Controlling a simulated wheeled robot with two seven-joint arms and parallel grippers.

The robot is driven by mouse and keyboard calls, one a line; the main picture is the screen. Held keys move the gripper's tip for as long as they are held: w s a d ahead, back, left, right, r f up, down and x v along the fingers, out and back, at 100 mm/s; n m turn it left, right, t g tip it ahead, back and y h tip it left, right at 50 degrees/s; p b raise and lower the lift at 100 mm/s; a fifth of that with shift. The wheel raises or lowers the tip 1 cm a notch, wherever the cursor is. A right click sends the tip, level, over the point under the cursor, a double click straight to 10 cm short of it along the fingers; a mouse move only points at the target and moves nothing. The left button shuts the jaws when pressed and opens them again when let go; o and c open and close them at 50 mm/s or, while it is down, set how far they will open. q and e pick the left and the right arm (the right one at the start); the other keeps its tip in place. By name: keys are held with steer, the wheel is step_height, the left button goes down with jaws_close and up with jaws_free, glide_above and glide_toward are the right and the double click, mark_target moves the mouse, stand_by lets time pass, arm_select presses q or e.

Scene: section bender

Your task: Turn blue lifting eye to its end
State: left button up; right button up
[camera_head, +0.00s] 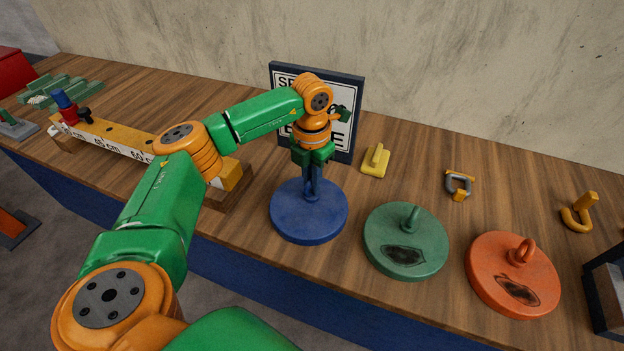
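The blue lifting eye (312,196) stands on a round blue disc (300,222) on the wooden table. My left gripper (313,172) points straight down over the middle of this disc. Its fingers reach down around the top of the blue eye, which they largely hide. The fingers look close together, but I cannot tell whether they are pressed on the eye. My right gripper is not in view.
Right of the blue disc are a green disc (393,255) and an orange disc (490,285), each with an eye. A sign (345,100) stands behind. A yellow block (376,162), a shackle (459,185) and a yellow hook (578,214) lie behind the discs.

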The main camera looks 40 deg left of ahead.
arm_select(q)
jaws_close()
steer(key=m, duration=0.2)
steer(key=shift+m, duration=0.4)
steer(key=m, duration=0.4)
steer(key=shift+m, duration=0.3)
steer(key=m, duration=0.6)
steer(key=shift+b, duration=0.35)
steer(key=shift+r+m, duration=0.1)
steer(key=shift+m, duration=0.2)
steer(key=o, duration=0.7)
jaws_free()
